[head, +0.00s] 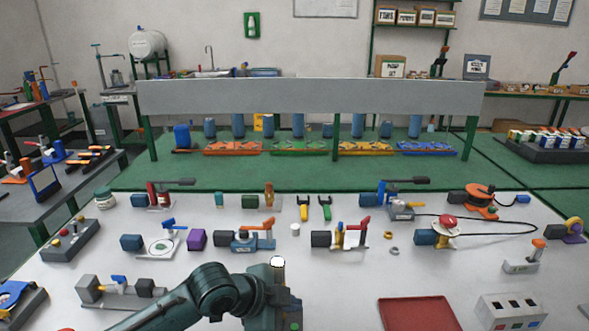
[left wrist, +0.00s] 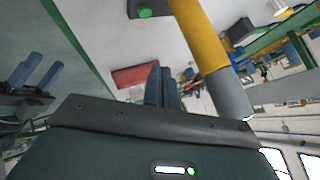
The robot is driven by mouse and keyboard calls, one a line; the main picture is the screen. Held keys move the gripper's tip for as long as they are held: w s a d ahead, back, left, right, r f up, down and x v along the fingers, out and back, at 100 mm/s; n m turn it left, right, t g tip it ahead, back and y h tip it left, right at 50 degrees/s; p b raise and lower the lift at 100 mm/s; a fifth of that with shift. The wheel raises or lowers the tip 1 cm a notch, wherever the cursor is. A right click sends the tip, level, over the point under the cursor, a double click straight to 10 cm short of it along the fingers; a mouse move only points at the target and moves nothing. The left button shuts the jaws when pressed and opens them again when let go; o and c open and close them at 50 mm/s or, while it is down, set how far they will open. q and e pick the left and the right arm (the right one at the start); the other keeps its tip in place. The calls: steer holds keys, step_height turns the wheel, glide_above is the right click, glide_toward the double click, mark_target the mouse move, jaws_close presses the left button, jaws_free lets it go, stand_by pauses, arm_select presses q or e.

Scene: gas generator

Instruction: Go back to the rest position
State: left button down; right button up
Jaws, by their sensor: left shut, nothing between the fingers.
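My left arm comes in from the bottom left of the head view and bends upward at the front edge of the table. My left gripper (head: 278,266) stands at the end of it, over the near middle of the table. In the left wrist view its two dark fingers (left wrist: 163,86) lie together, shut, with nothing between them. The fingers touch no object that I can see. My right arm and right gripper do not show in either view.
A light table (head: 345,285) carries several small fixtures in rows. A red tray (head: 418,314) lies right of my left gripper, and a grey switch box (head: 510,311) farther right. The surface between gripper and tray is clear. A grey panel (head: 310,97) stands behind.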

arm_select(q)
steer(key=s+a+f+n, duration=0.1)
steer(key=s+n, duration=0.1)
steer(key=s, duration=0.1)
steer(key=s+f+n, duration=0.1)
steer(key=s+n, duration=0.1)
steer(key=s, duration=0.1)
steer(key=s+a+f+n+y, duration=0.1)
steer(key=s+n, duration=0.1)
steer(key=s, duration=0.1)
steer(key=shift+s+a+f, duration=0.15)
steer(key=shift+a+f, duration=0.15)
steer(key=shift+a, duration=0.05)
steer(key=s+a+f+n+g+y, duration=0.1)
steer(key=s+a+f+n+y, duration=0.2)
steer(key=s+a+n, duration=0.45)
steer(key=s+a+f+n+g+y, duration=0.1)
steer(key=s+a+f+n+y, duration=0.2)
steer(key=s+a, duration=0.6)
steer(key=w+d+f+t+h+p, duration=0.2)
steer(key=w+d+f+t, duration=0.1)
steer(key=w+d+t, duration=0.2)
steer(key=shift+w+d+t+h, duration=0.3)
steer(key=shift+w+t+h, duration=0.1)
steer(key=shift+w+t, duration=0.8)
